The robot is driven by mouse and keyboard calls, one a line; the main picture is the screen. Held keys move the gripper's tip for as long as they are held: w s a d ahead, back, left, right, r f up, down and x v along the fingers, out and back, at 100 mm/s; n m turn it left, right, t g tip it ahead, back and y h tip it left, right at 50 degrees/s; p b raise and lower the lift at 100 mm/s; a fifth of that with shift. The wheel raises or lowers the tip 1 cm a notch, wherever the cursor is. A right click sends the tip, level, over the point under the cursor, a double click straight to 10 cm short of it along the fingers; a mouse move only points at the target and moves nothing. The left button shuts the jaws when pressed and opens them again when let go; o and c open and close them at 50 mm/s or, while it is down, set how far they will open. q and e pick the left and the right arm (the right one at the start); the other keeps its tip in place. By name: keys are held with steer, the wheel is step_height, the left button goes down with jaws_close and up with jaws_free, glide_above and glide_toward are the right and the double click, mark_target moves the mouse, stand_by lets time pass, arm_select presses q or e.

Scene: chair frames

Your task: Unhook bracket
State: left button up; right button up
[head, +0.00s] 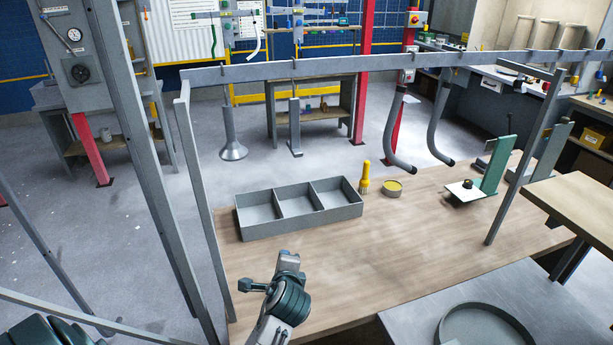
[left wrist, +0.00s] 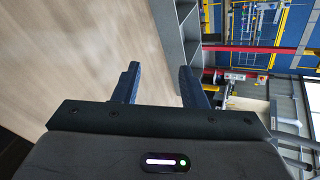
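Several metal parts hang from a grey overhead rail (head: 370,65). They are a post with a flared round foot (head: 231,135), a straight post with a flat foot (head: 295,128), two curved tubes (head: 392,138) (head: 438,122) and a flat angled part (head: 530,72) at the right end. I cannot tell which one is the bracket. My left gripper (head: 267,276) is low over the front left of the workbench, below and apart from the hanging parts. In the left wrist view its two fingers (left wrist: 158,88) are spread with nothing between them. My right gripper is not in view.
A grey three-compartment tray (head: 300,207) stands on the wooden workbench (head: 400,235), with a yellow brush (head: 365,178) and yellow tin (head: 392,188) beside it. A green-and-white fixture (head: 490,175) stands at right. Slim uprights (head: 205,210) flank the bench. Its front middle is clear.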

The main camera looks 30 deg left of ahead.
arm_select(q)
steer(key=w+a+r+m+t+y, duration=0.1)
steer(key=w+r+m+y, duration=0.1)
steer(key=w+r+m, duration=0.45)
steer(key=w+a+r+m+t+y, duration=0.1)
steer(key=w+r+t+y, duration=0.15)
steer(key=r, duration=0.65)
steer(key=m+y+p, duration=0.1)
steer(key=m+y, duration=0.2)
steer(key=m, duration=0.2)
glide_toward(295, 119)
steer(key=shift+t, duration=0.25)
steer(key=b+x, duration=0.1)
steer(key=x, duration=0.7)
steer(key=shift+w+a+f, duration=0.15)
steer(key=shift+a, duration=0.1)
steer(key=shift+w+a, duration=0.2)
steer(key=shift+a, duration=0.05)
steer(key=shift+c, duration=0.5)
steer(key=c, duration=0.7)
steer(key=shift+s+d, duration=0.1)
steer(key=shift+d, duration=0.05)
jaws_close()
